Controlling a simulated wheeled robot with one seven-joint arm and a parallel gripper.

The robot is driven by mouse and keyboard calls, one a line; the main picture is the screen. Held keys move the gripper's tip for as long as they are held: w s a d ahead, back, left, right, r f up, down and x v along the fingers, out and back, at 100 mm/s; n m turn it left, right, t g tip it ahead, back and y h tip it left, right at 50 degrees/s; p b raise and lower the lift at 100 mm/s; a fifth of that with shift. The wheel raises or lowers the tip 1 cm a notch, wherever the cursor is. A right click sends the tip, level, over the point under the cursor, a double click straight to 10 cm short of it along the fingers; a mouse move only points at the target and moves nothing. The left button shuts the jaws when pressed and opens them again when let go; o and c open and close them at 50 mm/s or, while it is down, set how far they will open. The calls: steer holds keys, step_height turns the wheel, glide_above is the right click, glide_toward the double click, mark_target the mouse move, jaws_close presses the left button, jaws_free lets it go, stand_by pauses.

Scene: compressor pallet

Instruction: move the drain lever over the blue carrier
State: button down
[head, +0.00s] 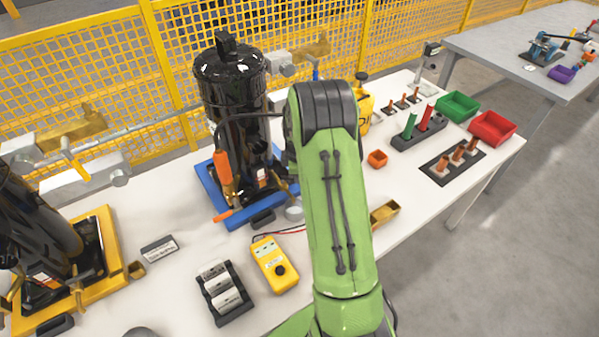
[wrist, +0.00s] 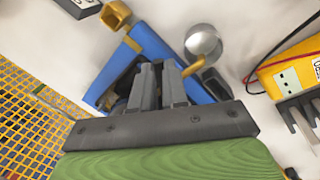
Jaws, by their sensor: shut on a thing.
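The blue carrier (head: 204,180) stands on the white table under a tall black compressor (head: 232,85). In the wrist view the blue carrier (wrist: 155,42) lies just beyond my gripper (wrist: 163,68). The fingers are close together at its edge. A brass-coloured rod (wrist: 193,67), which looks like the drain lever, runs from the fingertips towards a shiny metal ball (wrist: 203,40). The gripped part is mostly hidden between the fingers. In the head view my green arm and the compressor hide the gripper; a grey round piece (head: 294,213) shows beside the carrier.
A yellow meter (head: 274,264) and a dark rack (head: 225,292) stand in front of the carrier. A yellow carrier (head: 108,240) with another black compressor is at left. Green (head: 458,106) and red (head: 492,127) bins are at right. Yellow fencing runs behind.

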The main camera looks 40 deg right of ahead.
steer(key=shift+a+m, duration=0.15)
steer(key=shift+m, duration=0.15)
stand_by(0.4)
steer(key=c, duration=1.1)
jaws_free()
steer(key=shift+s, duration=0.1)
steer(key=shift+c, duration=0.2)
step_height(320, 180, up, 16)
steer(key=s+a+p, duration=0.2)
steer(key=p, duration=0.1)
steer(key=shift+f, duration=0.2)
steer(key=shift+s+a, duration=0.1)
